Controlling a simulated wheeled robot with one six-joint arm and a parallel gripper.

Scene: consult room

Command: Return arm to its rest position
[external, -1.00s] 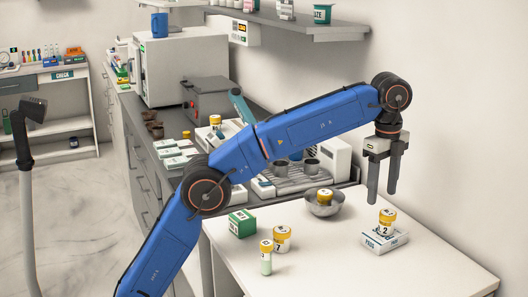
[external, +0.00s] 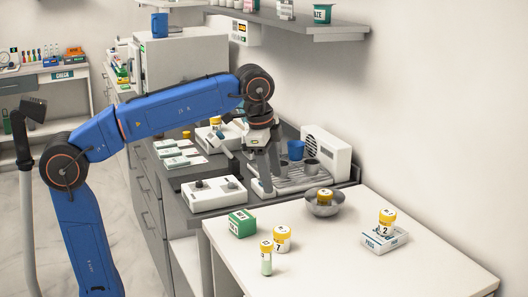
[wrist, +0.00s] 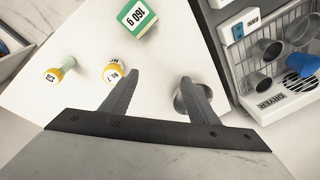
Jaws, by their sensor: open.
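My gripper (external: 265,170) points down in the external view, in front of the drying rack and beyond the left end of the white table. Its two fingers are apart with nothing between them, as the wrist view (wrist: 160,82) also shows. My blue arm is bent, with its elbow at the far left of the external view and its forearm reaching right. No rest stand or mark for the arm can be made out.
The dryer rack (external: 300,176) is close behind my gripper. A shelf (external: 290,27) hangs above.

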